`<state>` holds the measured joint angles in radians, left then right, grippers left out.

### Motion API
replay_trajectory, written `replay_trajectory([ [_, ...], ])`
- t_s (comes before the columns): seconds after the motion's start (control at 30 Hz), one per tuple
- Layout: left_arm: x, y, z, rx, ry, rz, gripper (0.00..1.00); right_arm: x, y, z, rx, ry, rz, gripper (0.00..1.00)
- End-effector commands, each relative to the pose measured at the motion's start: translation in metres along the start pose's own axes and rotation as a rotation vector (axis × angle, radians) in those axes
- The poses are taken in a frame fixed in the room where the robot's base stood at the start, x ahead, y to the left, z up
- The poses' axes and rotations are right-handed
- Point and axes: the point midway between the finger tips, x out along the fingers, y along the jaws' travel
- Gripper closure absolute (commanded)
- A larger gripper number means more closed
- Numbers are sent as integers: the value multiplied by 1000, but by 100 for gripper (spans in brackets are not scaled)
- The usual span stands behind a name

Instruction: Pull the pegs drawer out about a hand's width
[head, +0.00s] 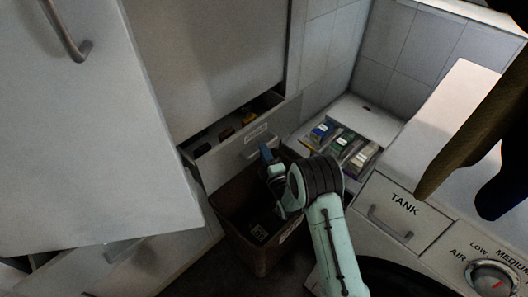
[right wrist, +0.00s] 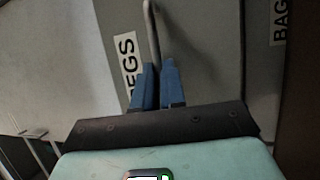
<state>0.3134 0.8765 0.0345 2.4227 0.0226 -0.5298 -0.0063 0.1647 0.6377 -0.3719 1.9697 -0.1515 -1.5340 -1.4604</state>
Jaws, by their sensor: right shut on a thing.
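The pegs drawer (head: 225,160) is in the middle of the head view, below a large grey panel. It stands partly open, with dark and coloured small things showing inside. Its front carries a white label, which reads PEGS in the right wrist view (right wrist: 128,62), its first letter partly hidden. My right gripper (head: 268,153) is at the drawer front. In the right wrist view its blue fingers (right wrist: 158,82) are shut on the drawer's bar handle (right wrist: 151,30). My left gripper is not in view.
A brown bin (head: 238,210) stands right below the drawer and my right gripper. An open tray of coloured packets (head: 340,142) is to the right, near the TANK drawer (head: 397,210). A large pale door with a handle (head: 75,45) fills the left. Dark cloth-like things (head: 475,125) hang at upper right.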

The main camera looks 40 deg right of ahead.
Motion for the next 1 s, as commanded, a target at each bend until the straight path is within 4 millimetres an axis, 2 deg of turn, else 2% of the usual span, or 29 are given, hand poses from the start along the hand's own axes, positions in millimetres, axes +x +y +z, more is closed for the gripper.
replay_trajectory([
  [0.03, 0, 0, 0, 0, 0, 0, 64, 0, -1, 0, 0, -1, -2, 80],
  [0.1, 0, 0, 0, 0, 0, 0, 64, 0, -1, 0, 0, -1, -2, 64],
  [0.47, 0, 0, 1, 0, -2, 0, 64, -5, 0, 0, 0, -1, -1, 64],
  [0.57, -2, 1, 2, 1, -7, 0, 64, -17, -1, 0, 0, -1, -3, 64],
  [1.0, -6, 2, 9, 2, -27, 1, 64, -110, -1, 0, 0, -2, -6, 64],
])
